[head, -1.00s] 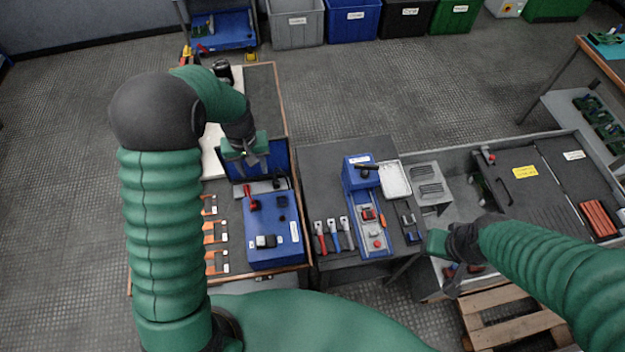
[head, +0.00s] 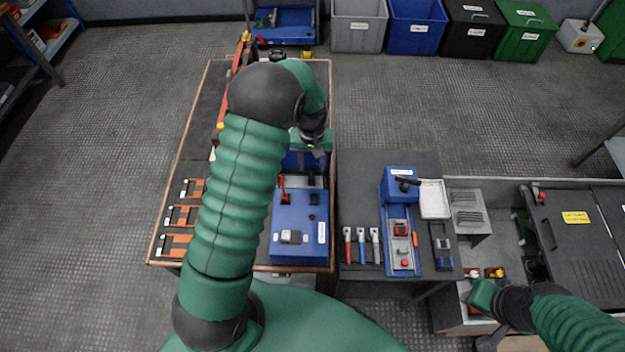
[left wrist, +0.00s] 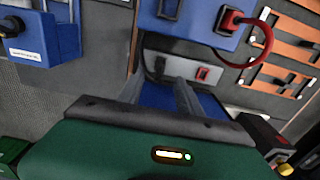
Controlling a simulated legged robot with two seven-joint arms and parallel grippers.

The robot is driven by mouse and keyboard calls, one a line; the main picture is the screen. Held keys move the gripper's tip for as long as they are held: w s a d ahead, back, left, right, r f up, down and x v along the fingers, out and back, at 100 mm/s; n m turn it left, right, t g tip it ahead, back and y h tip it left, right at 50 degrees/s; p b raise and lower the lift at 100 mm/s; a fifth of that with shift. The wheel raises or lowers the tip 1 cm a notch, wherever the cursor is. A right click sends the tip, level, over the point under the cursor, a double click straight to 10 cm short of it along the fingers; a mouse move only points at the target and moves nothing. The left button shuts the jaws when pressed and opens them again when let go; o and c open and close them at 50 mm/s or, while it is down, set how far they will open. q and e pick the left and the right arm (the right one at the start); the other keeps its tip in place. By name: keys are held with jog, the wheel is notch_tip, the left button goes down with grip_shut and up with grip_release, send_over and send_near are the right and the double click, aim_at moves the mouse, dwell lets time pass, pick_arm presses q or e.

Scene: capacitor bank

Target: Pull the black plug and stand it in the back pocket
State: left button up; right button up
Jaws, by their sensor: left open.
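A blue box (head: 287,219) on the left table carries small black pieces (head: 312,198), a red plug (head: 285,198) and a white-and-black connector (head: 291,237). I cannot tell which black piece is the plug. My left gripper (head: 316,150) is open and empty, above a blue area (head: 300,161) behind the box. In the left wrist view its fingers (left wrist: 160,92) hang apart over blue surfaces and a grey tray with black and red pieces (left wrist: 203,74). The back pocket cannot be made out for certain. My right gripper (head: 488,318) is low at the right, its fingers unclear.
The middle table holds several coloured-handled tools (head: 361,246) and a blue fixture (head: 400,228). A grey bench (head: 464,220) stands at the right. Bins (head: 415,22) line the back wall, with free floor before them.

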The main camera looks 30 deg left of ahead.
aim_at(311, 174)
pick_arm(q)
notch_tip(311, 174, down, 6)
jog(key=b, duration=0.2)
jog(key=shift+r+b, duration=0.25)
jog(key=shift+b, duration=0.15)
jog(key=shift+f, duration=0.5)
pick_arm(e)
jog(key=x, duration=0.2)
jog(key=s+x, duration=0.1)
jog(key=x, duration=0.1)
jog(key=shift+f, duration=0.1)
pick_arm(q)
jog(key=shift+r+p, duration=0.1)
jog(key=shift+p, duration=0.25)
pick_arm(e)
jog(key=shift+r, duration=0.45)
pick_arm(q)
jog(key=shift+c, duration=0.3)
grip_shut()
pick_arm(e)
jog(key=shift+r, duration=0.1)
dwell(0.4)
